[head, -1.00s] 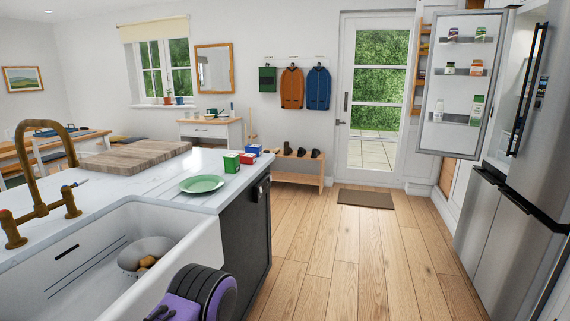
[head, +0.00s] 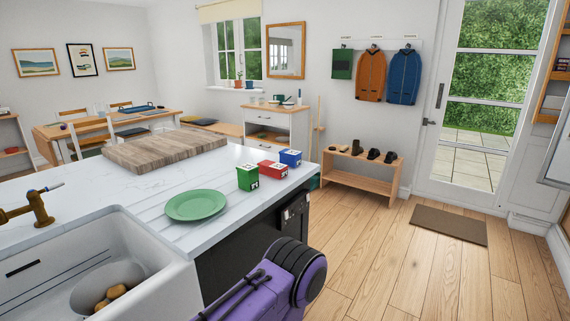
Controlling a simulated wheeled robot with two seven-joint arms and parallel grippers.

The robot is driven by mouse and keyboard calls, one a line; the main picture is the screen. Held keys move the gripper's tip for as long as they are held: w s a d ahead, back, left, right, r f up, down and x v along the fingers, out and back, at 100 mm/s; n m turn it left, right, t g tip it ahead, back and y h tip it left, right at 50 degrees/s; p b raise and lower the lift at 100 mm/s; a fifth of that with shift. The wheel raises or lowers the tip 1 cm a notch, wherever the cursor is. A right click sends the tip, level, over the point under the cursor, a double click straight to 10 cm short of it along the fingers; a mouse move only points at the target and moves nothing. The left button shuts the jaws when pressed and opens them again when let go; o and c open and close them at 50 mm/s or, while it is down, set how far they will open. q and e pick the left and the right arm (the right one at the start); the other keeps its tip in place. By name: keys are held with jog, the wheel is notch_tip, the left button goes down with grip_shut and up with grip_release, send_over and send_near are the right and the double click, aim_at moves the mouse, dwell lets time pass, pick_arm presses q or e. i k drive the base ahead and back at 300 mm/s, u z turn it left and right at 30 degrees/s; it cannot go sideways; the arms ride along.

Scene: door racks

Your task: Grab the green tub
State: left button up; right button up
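A small green tub (head: 248,177) with a whitish top stands upright on the white worktop, near its right end. A purple and black part of my own arm shows at the bottom middle, below the worktop edge. Neither of my grippers is in view, so I cannot see whether they hold anything.
A green plate (head: 195,205) lies in front of the tubs; a wooden board (head: 165,148) lies behind. A white sink (head: 100,262) holds a bowl with brownish items. Wooden floor (head: 410,265) is clear right of the worktop. A shoe bench (head: 352,178) and doormat (head: 448,224) stand beyond.

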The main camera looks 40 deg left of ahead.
aim_at(248, 173)
jog(key=i, duration=2.15)
jog(key=u, duration=1.4)
